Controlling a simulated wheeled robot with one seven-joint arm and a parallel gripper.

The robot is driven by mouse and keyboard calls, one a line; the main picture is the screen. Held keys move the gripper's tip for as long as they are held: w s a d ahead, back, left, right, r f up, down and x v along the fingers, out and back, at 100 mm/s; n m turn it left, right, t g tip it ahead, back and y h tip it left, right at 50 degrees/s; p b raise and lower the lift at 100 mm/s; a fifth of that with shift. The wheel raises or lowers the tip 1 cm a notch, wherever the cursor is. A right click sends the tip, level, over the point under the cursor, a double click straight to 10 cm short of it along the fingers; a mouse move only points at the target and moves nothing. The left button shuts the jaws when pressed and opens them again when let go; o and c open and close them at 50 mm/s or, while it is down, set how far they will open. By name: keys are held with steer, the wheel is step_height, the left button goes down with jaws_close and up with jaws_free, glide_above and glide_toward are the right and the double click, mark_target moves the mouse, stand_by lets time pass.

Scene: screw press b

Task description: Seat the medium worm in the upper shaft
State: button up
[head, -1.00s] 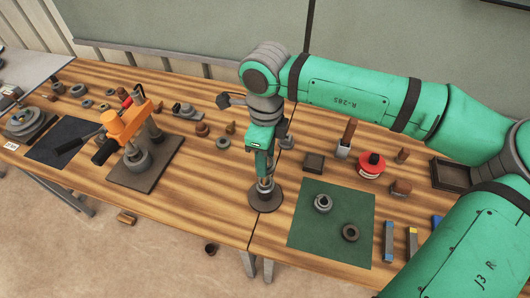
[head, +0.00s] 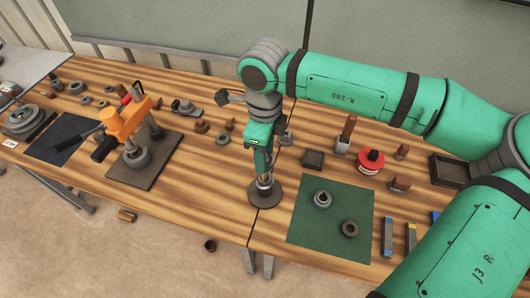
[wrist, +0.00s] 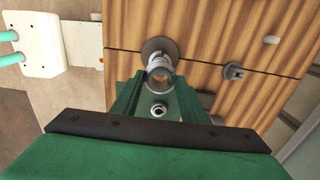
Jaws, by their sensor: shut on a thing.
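My gripper (head: 263,177) points down over a dark round base (head: 265,195) near the front edge of the table. It is shut on a grey ring-shaped part (wrist: 160,73), which I take to be the medium worm. The wrist view shows this part between the fingers, with its bore facing the camera. A pale upright metal shaft stands on the round base (wrist: 153,45), just beyond the held part in the wrist view. The fingers hide most of the part in the head view. I cannot tell whether the part is around the shaft or just above it.
A green mat (head: 305,235) with two ring-shaped parts, (head: 322,199) and (head: 350,228), lies right of the base. An orange press (head: 125,128) stands at left. A red round container (head: 370,162) and small blocks are at right. Bare wood lies left of the base.

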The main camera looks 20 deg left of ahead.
steer(key=shift+f, duration=0.3)
steer(key=shift+f, duration=1.05)
steer(key=shift+f, duration=0.3)
stand_by(0.5)
steer(key=shift+f, duration=1.1)
steer(key=shift+f, duration=0.15)
steer(key=o, duration=1.4)
